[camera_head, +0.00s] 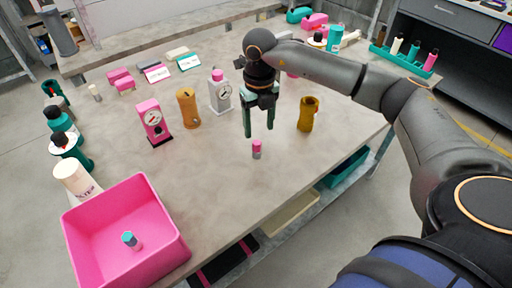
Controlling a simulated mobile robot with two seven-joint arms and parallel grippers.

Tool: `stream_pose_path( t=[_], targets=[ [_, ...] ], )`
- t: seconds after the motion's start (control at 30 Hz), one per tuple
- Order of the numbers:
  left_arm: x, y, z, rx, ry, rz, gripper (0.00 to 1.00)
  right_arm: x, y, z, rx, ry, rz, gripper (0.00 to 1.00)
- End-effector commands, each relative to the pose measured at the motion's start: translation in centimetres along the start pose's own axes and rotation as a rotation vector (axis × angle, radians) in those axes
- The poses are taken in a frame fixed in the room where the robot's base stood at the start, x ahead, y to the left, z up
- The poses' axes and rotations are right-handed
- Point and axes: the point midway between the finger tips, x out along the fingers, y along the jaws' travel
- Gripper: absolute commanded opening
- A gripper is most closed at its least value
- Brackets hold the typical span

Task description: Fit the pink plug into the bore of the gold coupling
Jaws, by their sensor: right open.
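The pink plug (257,149), a small cylinder with a pink top and a greyish lower part, stands upright on the table near its front edge. The gold coupling (307,116) stands upright to its right, with a dark opening at its top. My right gripper (262,130) points down with its teal fingers apart and nothing visible between them. In the picture its fingertips are just above and behind the plug, left of the coupling. Whether they touch the table is unclear. My left gripper is not in view.
An orange-brown coupling (188,108), a pink gauge block (153,122) and a grey gauge block (220,93) stand left of my gripper. A pink bin (160,215) holding a teal-topped plug (130,239) is at front left. The table around the pink plug is clear.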

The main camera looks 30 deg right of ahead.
Motion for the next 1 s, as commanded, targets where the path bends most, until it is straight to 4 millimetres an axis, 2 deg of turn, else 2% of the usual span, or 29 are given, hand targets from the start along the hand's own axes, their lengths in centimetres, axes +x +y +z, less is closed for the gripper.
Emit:
stream_pose_path(
  t=[0.1,0.27,0.53,0.83,1.0],
  targets=[
    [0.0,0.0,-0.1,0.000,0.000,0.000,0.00,1.3,0.1,0.0,-0.001,0.001,0.001,0.65],
    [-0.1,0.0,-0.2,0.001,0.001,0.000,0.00,2.4,0.2,0.0,-0.002,0.002,0.001,0.65],
    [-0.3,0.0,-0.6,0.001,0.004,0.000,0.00,6.3,0.5,0.1,-0.002,0.001,0.002,0.65],
    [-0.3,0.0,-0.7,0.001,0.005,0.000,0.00,6.9,0.5,0.2,-0.003,-0.001,0.003,0.65],
    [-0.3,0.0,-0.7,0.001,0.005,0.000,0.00,6.9,0.5,0.2,-0.003,-0.001,0.003,0.47]
  ],
)
